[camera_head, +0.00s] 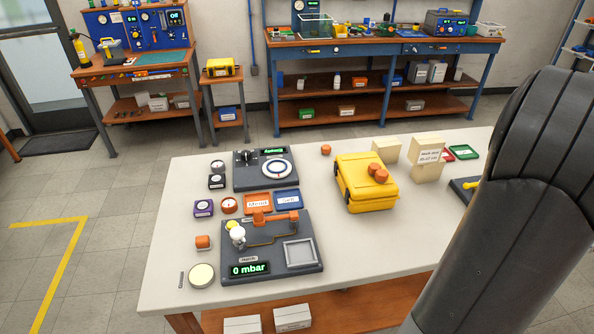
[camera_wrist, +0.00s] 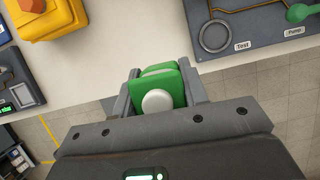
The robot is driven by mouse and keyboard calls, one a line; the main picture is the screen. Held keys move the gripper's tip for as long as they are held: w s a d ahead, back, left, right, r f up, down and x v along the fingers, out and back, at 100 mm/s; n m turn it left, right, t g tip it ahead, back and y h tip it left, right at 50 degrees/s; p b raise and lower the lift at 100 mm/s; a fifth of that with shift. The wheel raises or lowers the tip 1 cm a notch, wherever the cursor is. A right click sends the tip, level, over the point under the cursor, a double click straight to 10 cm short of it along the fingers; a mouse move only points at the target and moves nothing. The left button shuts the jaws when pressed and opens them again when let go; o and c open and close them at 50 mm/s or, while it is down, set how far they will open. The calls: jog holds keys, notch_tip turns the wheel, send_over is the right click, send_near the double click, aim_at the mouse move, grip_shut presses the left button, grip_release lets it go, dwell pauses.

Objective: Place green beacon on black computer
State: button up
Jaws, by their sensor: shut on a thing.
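My gripper (camera_wrist: 158,80) shows in the wrist view, its two fingers shut on the sides of a green block-shaped thing with a white round part, which looks like the green beacon (camera_wrist: 148,84). It is held over the near edge of the white table (camera_wrist: 125,55), with floor visible below. In the head view my arm hides the gripper and the beacon. I cannot clearly make out a black computer. A dark panel labelled Test and Pump (camera_wrist: 265,38) lies at the upper right of the wrist view; a dark device (camera_head: 464,190) is partly hidden behind my arm.
A yellow case (camera_head: 366,190) with orange pieces on it stands mid-table. Dark test units with a 0 mbar display (camera_head: 262,270) and a dial (camera_head: 250,172) lie to the left, among small gauges and trays. Cream blocks (camera_head: 428,155) stand further right. Workbenches (camera_head: 380,47) line the wall.

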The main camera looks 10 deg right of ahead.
jog(key=r, duration=0.1)
jog(key=w+r, duration=0.1)
jog(key=shift+a+r, duration=0.3)
jog(key=shift+r, duration=0.05)
jog(key=w+a+n+y, duration=0.2)
jog(key=w+a+n, duration=0.3)
jog(key=w+a, duration=2.05)
jog(key=n+g+y, duration=0.1)
jog(key=n, duration=0.3)
send_over(210, 175)
jog(key=s+d, duration=0.2)
jog(key=f, duration=1.2)
jog(key=shift+w+a+f, duration=0.1)
jog(key=shift+w+a, duration=0.05)
jog(key=shift+w, duration=0.05)
jog(key=shift+f, duration=1.95)
jog(key=shift+f, duration=0.1)
